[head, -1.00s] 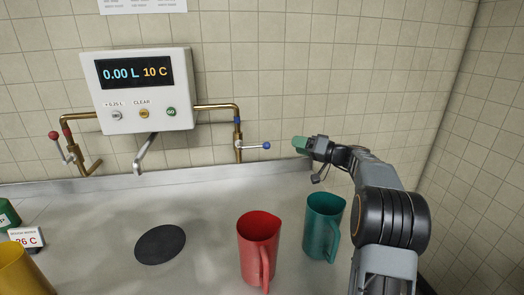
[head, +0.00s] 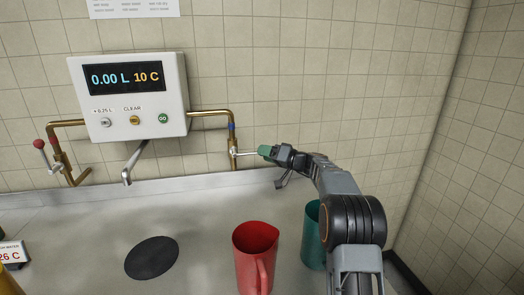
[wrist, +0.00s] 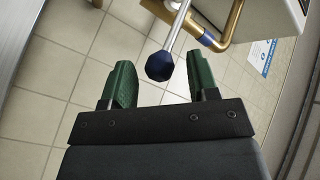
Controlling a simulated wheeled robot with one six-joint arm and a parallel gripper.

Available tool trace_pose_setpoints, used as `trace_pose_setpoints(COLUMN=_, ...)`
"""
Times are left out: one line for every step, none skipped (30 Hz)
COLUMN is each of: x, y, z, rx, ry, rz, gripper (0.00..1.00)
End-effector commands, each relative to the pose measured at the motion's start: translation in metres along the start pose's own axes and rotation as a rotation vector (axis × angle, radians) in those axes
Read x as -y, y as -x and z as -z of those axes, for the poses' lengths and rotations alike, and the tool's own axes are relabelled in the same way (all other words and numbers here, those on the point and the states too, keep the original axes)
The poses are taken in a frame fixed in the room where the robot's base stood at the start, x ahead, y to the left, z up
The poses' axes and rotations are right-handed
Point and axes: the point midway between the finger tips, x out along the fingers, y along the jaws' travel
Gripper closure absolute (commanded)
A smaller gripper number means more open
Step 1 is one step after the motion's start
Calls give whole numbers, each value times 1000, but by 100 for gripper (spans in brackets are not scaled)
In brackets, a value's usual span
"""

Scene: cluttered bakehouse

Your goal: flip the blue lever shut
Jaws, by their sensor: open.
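The blue lever is a thin metal rod (head: 246,153) sticking out to the right from the valve on the right brass pipe. In the head view its blue knob is hidden by my gripper (head: 266,151). In the wrist view the dark blue faceted knob (wrist: 160,66) shows between the two green fingertips, with its rod running up to the brass pipe. My gripper is open and its fingers stand on either side of the knob, with gaps showing. I cannot tell how deep the knob lies between them.
The control box (head: 128,97) reads 0.00 L and 10 C. A spout (head: 133,162) hangs below it. A red-knobbed lever (head: 43,150) is at left. A red jug (head: 254,262) and a teal jug (head: 312,240) stand on the counter below my arm, near a black disc (head: 151,258).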

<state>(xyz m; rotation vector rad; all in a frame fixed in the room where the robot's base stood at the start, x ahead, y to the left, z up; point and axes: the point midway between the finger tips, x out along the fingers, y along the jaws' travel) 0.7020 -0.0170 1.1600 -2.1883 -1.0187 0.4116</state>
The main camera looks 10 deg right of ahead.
Motion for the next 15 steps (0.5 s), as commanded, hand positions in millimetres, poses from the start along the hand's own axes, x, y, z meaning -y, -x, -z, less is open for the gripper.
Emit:
trace_pose_setpoints(x=1, y=-6, z=1, rx=1, ry=-1, rz=1, gripper=46)
trace_pose_setpoints(x=0, y=-9, z=1, rx=0, ry=-1, rz=0, gripper=46)
trace_pose_setpoints(x=0, y=-12, z=1, rx=0, ry=-1, rz=0, gripper=46)
trace_pose_setpoints(x=0, y=-13, z=1, rx=-1, ry=-1, rz=-1, gripper=46)
trace_pose_setpoints(x=0, y=-15, z=1, rx=-2, ry=0, rz=-1, gripper=46)
trace_pose_setpoints(x=0, y=-16, z=1, rx=-2, ry=0, rz=-1, gripper=46)
trace_pose_setpoints(x=0, y=-18, z=1, rx=-2, ry=0, rz=-1, gripper=46)
trace_pose_setpoints(x=0, y=-18, z=1, rx=-2, ry=0, rz=-1, gripper=46)
trace_pose_setpoints(x=0, y=-19, z=0, rx=-2, ry=-1, rz=-1, gripper=46)
trace_pose_setpoints(x=-1, y=-20, z=0, rx=-2, ry=-1, rz=-2, gripper=46)
trace_pose_setpoints(x=-1, y=-20, z=0, rx=-2, ry=-1, rz=-2, gripper=46)
trace_pose_setpoints(x=-1, y=-20, z=0, rx=-2, ry=-1, rz=-2, gripper=46)
trace_pose_setpoints(x=-1, y=-20, z=0, rx=-2, ry=-1, rz=-2, gripper=46)
trace_pose_setpoints(x=-1, y=-20, z=0, rx=-2, ry=-1, rz=-2, gripper=46)
trace_pose_setpoints(x=-1, y=-20, z=0, rx=-2, ry=-1, rz=-2, gripper=46)
